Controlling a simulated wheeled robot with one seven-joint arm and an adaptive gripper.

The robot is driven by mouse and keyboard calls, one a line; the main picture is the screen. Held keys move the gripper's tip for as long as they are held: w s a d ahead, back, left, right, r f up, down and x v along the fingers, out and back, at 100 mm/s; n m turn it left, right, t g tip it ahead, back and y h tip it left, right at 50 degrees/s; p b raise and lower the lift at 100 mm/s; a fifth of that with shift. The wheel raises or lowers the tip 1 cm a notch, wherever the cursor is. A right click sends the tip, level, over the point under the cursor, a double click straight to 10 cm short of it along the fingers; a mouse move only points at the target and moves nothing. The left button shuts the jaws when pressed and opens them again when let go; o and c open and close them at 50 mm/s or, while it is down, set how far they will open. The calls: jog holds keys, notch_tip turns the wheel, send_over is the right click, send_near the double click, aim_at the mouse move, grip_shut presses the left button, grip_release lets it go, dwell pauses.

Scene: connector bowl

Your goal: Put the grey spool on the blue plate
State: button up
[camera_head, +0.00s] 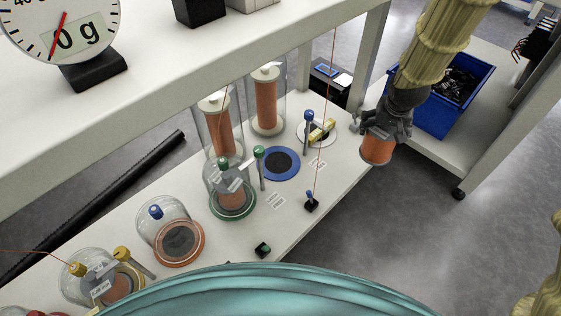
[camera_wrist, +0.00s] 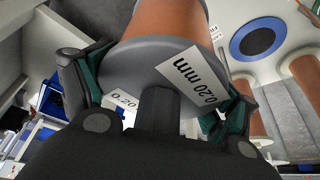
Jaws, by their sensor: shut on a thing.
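My gripper (camera_head: 386,127) is shut on the grey spool (camera_head: 376,151), which is wound with copper-coloured wire. It holds the spool beyond the right edge of the white table, apart from the table. In the wrist view the fingers grip the spool's grey flange (camera_wrist: 130,62), which carries labels reading 0.20 mm. The blue plate (camera_head: 281,163) is a flat blue disc with a dark round centre, lying empty on the table to the left of my gripper. It also shows in the wrist view (camera_wrist: 257,38) at the upper right.
Glass-covered spools (camera_head: 267,105) stand behind the plate. A green-based glass dome (camera_head: 232,190) and green-topped post (camera_head: 260,165) stand left of it. A blue-topped post (camera_head: 308,130) and white disc (camera_head: 330,135) are close to its right. A thin wire rises from a small black block (camera_head: 311,204).

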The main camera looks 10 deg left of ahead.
jog(key=a+f+n+g+y, duration=0.1)
jog(key=a+f+n+y, duration=0.1)
jog(key=a+f+n, duration=0.55)
jog(key=a+f+n+y, duration=0.15)
jog(key=a+f, duration=0.25)
jog(key=a, duration=0.6)
jog(key=w+a+f+n+g+b, duration=0.1)
jog(key=w+a+n, duration=0.25)
jog(key=a, duration=0.45)
jog(key=w+a+f+n+g+b, duration=0.15)
jog(key=w+a, duration=0.25)
jog(key=a, duration=0.4)
jog(key=shift+t+y, duration=0.35)
jog(key=shift+y, duration=0.1)
jog(key=shift+s+d+f+b, duration=0.1)
jog(key=shift+f+b, duration=1.2)
jog(key=shift+f, duration=0.95)
jog(key=shift+s+f+b, duration=0.1)
jog(key=shift+f+b, duration=1.2)
jog(key=shift+f, duration=0.9)
jog(key=o, duration=1.9)
jog(key=shift+s+f, duration=0.1)
jog(key=shift+f, duration=0.05)
